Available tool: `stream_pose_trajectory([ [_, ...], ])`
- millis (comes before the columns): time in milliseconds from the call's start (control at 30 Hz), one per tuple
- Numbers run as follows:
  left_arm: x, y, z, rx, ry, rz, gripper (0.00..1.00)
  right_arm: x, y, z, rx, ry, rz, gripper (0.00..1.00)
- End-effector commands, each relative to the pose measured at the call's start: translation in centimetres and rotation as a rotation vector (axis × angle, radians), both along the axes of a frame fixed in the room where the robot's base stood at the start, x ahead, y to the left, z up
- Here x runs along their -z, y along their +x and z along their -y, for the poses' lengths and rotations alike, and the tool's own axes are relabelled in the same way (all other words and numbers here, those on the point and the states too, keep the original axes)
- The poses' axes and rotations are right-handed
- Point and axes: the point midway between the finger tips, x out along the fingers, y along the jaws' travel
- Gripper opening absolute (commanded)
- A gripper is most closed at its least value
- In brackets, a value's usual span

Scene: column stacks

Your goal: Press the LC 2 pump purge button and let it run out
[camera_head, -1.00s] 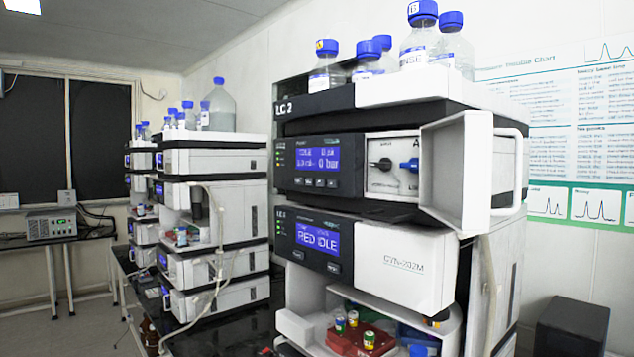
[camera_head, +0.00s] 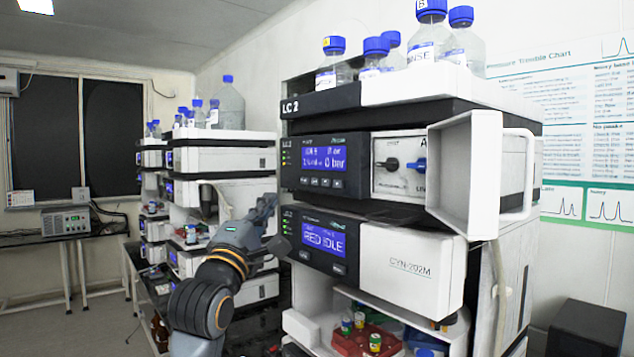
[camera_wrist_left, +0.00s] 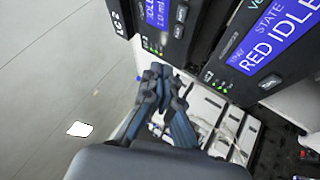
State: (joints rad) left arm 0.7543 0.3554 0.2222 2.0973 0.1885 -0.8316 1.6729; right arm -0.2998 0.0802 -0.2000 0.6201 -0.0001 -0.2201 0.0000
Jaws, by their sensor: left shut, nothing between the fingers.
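The LC 2 stack stands at centre right. Its pump module (camera_head: 312,188) has a blue display (camera_head: 323,160) reading bar, with a row of small buttons (camera_head: 321,183) beneath; their labels are too small to read. The pump's door (camera_head: 468,170) stands open at the right, showing a black knob (camera_head: 387,164) and a blue knob (camera_head: 417,165). My left gripper (camera_head: 270,212) is shut and empty, left of the stack and a little lower than the buttons, apart from them. In the left wrist view its fingers (camera_wrist_left: 160,78) point toward the stack's front panels. My right gripper is out of view.
Below the pump is a module (camera_head: 412,262) reading RED IDLE, then a red vial tray (camera_head: 352,340). Blue-capped bottles (camera_head: 428,45) stand on top. Another instrument stack (camera_head: 222,160) stands behind my left arm. A black box (camera_head: 585,330) stands at lower right.

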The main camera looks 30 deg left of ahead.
Motion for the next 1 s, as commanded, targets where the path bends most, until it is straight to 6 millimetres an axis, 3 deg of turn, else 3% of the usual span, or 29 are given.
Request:
stream_pose_trajectory([
  [33,-1.2,-0.7,-0.1,0.007,-0.015,0.029,0.00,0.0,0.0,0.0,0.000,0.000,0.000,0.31],
  [200,-3.0,-1.9,-0.4,0.025,-0.048,0.080,0.00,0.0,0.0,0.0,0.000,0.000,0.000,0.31],
  [567,-3.1,-2.0,-0.4,0.027,-0.052,0.084,0.00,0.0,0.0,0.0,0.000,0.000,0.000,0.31],
  [767,-3.1,-1.0,0.0,0.028,-0.053,0.083,0.00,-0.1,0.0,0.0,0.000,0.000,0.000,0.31],
  [1000,-3.2,2.1,1.3,0.028,-0.053,0.083,0.00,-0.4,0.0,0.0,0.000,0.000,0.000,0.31],
])
